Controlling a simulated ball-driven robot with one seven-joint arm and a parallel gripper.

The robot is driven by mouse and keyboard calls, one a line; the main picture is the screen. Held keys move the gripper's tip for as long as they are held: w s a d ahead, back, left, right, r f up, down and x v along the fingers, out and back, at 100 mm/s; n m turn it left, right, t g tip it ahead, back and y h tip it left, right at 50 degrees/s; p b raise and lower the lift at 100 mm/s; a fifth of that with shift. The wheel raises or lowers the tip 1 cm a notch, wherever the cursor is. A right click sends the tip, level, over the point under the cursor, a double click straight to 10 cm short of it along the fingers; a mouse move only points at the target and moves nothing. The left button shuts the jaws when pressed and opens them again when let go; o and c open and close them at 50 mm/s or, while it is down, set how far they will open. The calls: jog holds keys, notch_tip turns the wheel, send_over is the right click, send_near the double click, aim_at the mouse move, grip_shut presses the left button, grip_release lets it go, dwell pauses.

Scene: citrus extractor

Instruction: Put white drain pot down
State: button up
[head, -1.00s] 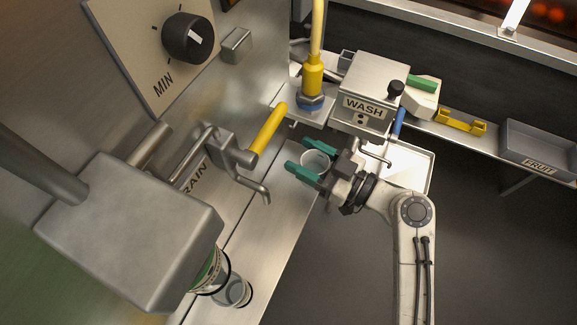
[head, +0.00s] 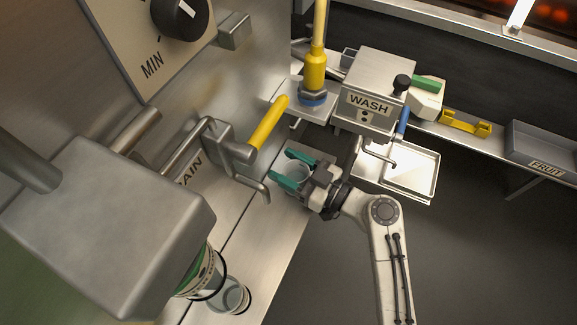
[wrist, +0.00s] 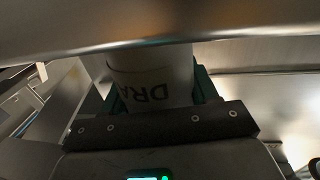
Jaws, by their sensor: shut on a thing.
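The white drain pot (head: 295,178) is between the green fingers of my gripper (head: 292,171) in the head view. My gripper is shut on it, near the far part of the steel counter, to the right of the bent drain spout. A metal edge covers the pot's top in that view. The head view does not show clearly whether the pot's base touches the counter.
The drain spout (head: 252,183) and its yellow lever (head: 268,124) stand just left of my gripper. A clear cup (head: 230,294) stands on the near counter. The WASH box (head: 377,90) and a tray (head: 412,170) are at right. Bare counter (head: 254,245) lies between pot and cup.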

jog(key=shift+f, duration=0.15)
jog(key=o, duration=1.2)
jog(key=shift+c, duration=0.2)
jog(key=shift+r, duration=0.2)
jog(key=p+v, duration=0.1)
jog(key=v, duration=1.1)
